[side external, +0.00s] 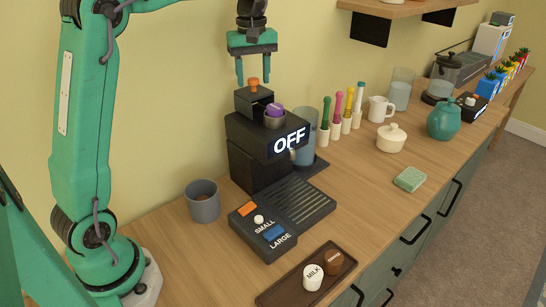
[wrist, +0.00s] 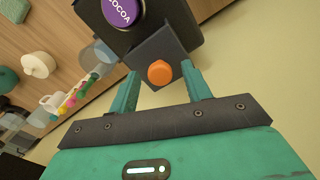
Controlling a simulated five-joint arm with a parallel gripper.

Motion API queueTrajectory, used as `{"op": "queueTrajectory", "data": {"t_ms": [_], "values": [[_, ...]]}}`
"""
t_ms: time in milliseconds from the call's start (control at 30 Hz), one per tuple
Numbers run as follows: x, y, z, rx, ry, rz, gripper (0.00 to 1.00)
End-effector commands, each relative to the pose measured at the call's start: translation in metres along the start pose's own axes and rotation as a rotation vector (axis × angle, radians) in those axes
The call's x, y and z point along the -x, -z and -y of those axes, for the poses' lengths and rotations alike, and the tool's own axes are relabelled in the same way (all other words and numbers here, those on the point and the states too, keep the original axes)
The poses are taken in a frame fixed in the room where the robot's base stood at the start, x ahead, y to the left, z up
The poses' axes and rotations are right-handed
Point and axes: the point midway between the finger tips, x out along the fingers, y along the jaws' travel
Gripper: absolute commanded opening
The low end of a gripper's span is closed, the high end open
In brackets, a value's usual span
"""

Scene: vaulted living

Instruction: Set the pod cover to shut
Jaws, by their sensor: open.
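The black pod machine (side external: 255,160) stands against the wall with a display reading OFF. Its dark pod cover (side external: 254,103) stands raised at the back of the top, with an orange knob (side external: 253,85) on it. A purple pod (side external: 274,109) sits uncovered in the holder in front of the cover. In the wrist view the pod (wrist: 123,10) reads COCOA, and the cover (wrist: 155,48) and knob (wrist: 159,73) lie beyond my fingers. My gripper (side external: 253,80) is open and empty, pointing down with its fingertips on either side of the knob; contact cannot be told.
A grey cup (side external: 203,201) and a button panel (side external: 262,232) stand near the machine. A tray (side external: 290,290) holds milk and brown containers. Colourful-handled utensils (side external: 338,115), a white pot (side external: 391,138) and a green sponge (side external: 410,179) stand to the right. A shelf (side external: 395,9) hangs above right.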

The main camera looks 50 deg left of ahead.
Motion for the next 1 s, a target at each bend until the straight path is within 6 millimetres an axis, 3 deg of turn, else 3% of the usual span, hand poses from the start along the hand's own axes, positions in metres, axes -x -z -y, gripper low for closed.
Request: {"op": "queueTrajectory", "data": {"t_ms": [67, 300, 567, 1000], "values": [[0.0, 0.0, 0.0, 0.0, 0.0, 0.0, 0.45], [0.0, 0.0, 0.0, 0.0, 0.0, 0.0, 0.0], [0.001, -0.006, -0.003, -0.001, 0.0, 0.0, 0.0], [0.001, -0.07, -0.03, -0.004, -0.001, -0.001, 0.0]]}}
